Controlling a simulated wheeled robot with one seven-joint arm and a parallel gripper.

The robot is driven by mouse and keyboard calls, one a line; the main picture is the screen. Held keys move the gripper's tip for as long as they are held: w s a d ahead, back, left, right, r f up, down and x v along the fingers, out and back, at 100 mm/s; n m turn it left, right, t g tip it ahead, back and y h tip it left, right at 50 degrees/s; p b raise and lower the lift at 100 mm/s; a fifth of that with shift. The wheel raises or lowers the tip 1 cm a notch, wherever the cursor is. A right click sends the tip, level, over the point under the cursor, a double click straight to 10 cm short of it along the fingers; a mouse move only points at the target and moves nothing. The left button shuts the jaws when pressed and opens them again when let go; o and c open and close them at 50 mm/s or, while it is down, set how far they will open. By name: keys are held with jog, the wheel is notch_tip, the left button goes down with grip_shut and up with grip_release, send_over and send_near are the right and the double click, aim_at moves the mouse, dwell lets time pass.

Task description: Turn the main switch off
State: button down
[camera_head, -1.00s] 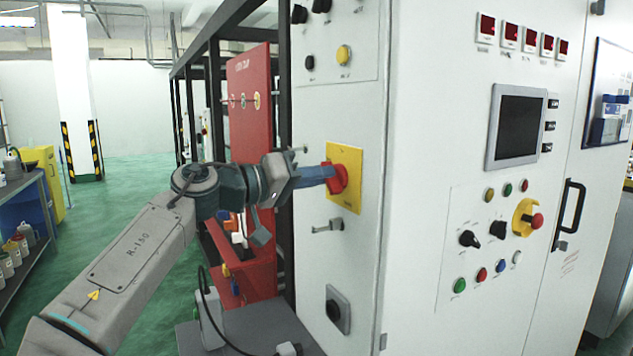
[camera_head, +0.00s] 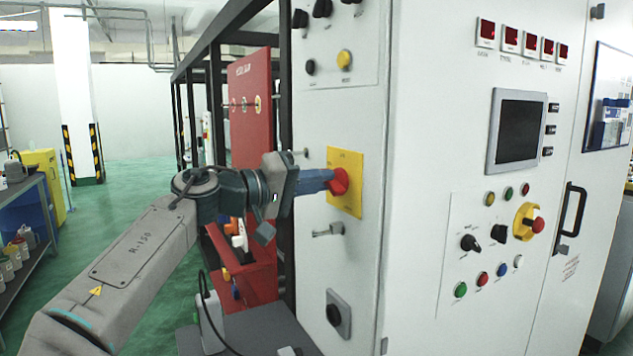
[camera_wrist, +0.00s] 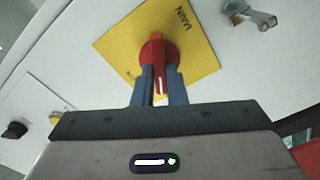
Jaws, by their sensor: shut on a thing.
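The main switch is a red rotary handle (camera_head: 339,182) on a yellow plate (camera_head: 346,205) on the narrow side of the white cabinet. In the wrist view the red handle (camera_wrist: 157,52) sits on the yellow plate (camera_wrist: 196,48), which reads MAIN. My gripper (camera_head: 326,181) is at the switch, its blue-grey fingers on both sides of the handle's grip. In the wrist view my gripper (camera_wrist: 160,82) is shut on the red handle, whose white mark shows between the fingers. The plate's position labels are too small or hidden to read.
A yellow button (camera_head: 344,60) and black knobs are above. A red panel (camera_head: 250,110) and dark frame stand behind my arm. The cabinet front carries a screen (camera_head: 519,127) and buttons.

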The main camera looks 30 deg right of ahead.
jog(key=c, duration=1.5)
grip_release()
jog(key=shift+o, duration=0.2)
jog(key=shift+a, duration=0.1)
jog(key=a, duration=1.3)
jog(key=shift+s+a+b, duration=0.25)
jog(key=shift+a+b, duration=0.1)
